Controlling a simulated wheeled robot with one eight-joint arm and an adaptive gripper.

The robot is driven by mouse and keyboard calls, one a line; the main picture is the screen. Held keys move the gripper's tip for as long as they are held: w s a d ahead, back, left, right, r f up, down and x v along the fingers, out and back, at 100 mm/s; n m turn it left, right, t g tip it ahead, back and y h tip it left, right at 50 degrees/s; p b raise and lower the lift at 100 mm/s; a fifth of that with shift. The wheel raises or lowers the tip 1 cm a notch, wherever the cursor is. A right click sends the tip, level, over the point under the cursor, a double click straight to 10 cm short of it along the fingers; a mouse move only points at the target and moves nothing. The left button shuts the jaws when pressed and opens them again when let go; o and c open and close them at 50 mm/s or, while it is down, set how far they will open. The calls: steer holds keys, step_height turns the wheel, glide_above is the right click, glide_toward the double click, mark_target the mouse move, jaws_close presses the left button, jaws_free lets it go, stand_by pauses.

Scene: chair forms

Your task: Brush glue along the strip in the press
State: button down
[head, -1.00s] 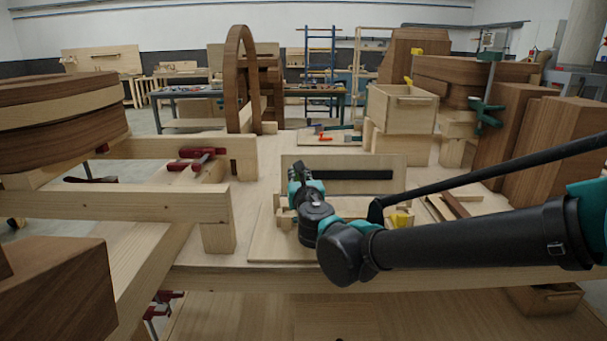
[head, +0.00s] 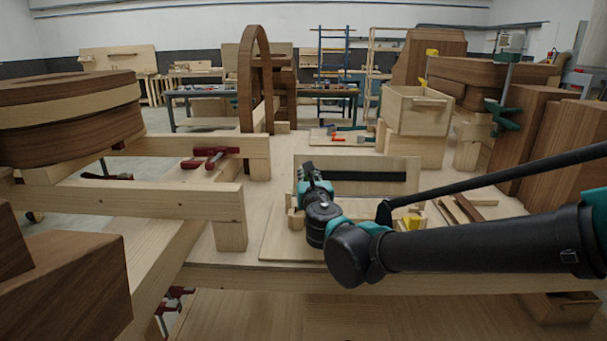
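A press-like wooden fixture (head: 300,218) stands on a light board (head: 275,240) on the bench, with an upright panel (head: 357,162) behind it that carries a long dark band (head: 370,176). I cannot tell whether a strip lies in the fixture, since my arm covers much of it. My gripper (head: 309,172) is over the left part of the fixture, in front of the panel's left end. It is small and dark here, and I cannot see whether its fingers hold anything. No glue brush can be made out for certain.
A yellow-topped item (head: 411,222) stands on the board right of my wrist. Loose wood strips (head: 460,209) lie further right. A wooden box (head: 416,110) and hand tools (head: 340,134) are behind. Red clamps (head: 209,157) and heavy beams (head: 130,202) fill the left.

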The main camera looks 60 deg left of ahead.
steer(key=shift+w+d, duration=0.6)
steer(key=shift+w, duration=0.2)
steer(key=shift+w+d, duration=0.6)
steer(key=shift+w, duration=0.2)
steer(key=shift+w+d, duration=0.85)
steer(key=shift+w, duration=0.2)
step_height(320, 180, up, 9)
stand_by(0.6)
